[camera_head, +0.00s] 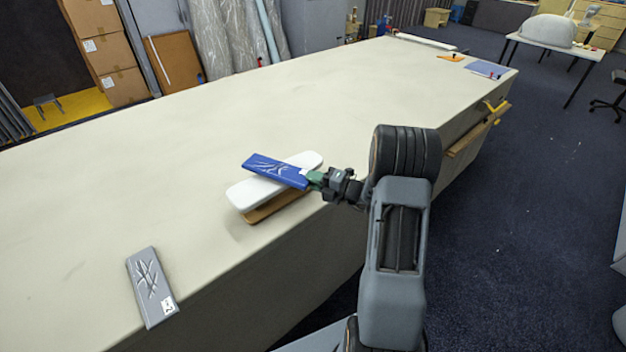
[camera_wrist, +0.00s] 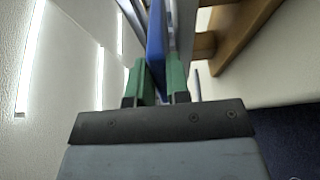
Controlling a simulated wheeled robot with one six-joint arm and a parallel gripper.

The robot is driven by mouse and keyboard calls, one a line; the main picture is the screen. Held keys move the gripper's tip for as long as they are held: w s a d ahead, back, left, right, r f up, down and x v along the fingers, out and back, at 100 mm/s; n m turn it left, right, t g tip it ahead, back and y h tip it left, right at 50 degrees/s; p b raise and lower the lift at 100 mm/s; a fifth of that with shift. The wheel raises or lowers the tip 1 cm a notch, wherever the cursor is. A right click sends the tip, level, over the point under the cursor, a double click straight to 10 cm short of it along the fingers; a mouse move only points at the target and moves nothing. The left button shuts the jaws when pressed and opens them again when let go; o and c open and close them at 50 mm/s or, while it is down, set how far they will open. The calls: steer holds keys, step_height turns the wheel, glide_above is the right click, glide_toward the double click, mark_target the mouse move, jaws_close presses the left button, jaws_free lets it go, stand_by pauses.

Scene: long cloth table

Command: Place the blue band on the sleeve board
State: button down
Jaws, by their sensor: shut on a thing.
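The blue band (camera_head: 273,169) is a flat blue strip with pale crease-like marks. In the head view it lies across the white top of the sleeve board (camera_head: 245,196), at an angle to its length. I cannot tell whether it touches the board. The sleeve board has a wooden base (camera_head: 275,206) and stands near the table's front edge. My gripper (camera_head: 316,180) is shut on the band's right end. In the wrist view the band (camera_wrist: 156,42) is seen edge-on between the green fingers (camera_wrist: 160,82). Wooden parts (camera_wrist: 245,32), seemingly the board's base, show to the right.
A grey strip (camera_head: 152,288) with a white label lies at the near left edge of the cloth table (camera_head: 180,135). An orange piece (camera_head: 451,58) and a blue-grey piece (camera_head: 488,69) lie at the far right end. The table's middle and left are clear.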

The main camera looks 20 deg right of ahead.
steer(key=shift+f, duration=0.45)
steer(key=c, duration=1)
jaws_free()
